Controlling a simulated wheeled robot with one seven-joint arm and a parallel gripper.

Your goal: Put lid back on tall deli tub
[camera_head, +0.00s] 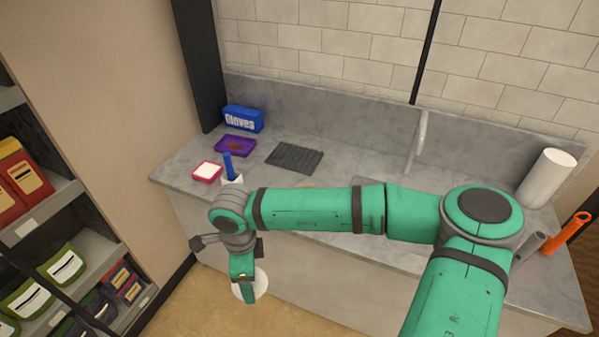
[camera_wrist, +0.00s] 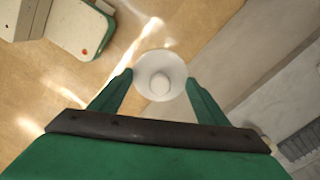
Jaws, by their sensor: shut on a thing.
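A white round lid (camera_wrist: 174,64) with a raised knob in its middle sits between the two fingertips of my gripper (camera_wrist: 159,88) in the wrist view. My gripper (camera_head: 247,290) is shut on it. In the head view the lid (camera_head: 261,284) shows as a pale disc, partly hidden by the gripper, held out over the floor in front of the counter. A small white container (camera_head: 233,181) with a blue upright object (camera_head: 228,165) at it stands near the counter's front edge, partly hidden by my arm. I cannot tell whether it is the tall deli tub.
The grey counter (camera_head: 345,180) carries a blue gloves box (camera_head: 243,119), a purple tray (camera_head: 235,146), a red-rimmed white dish (camera_head: 206,171) and a dark ribbed mat (camera_head: 294,158). A stocked shelf (camera_head: 60,220) is at left.

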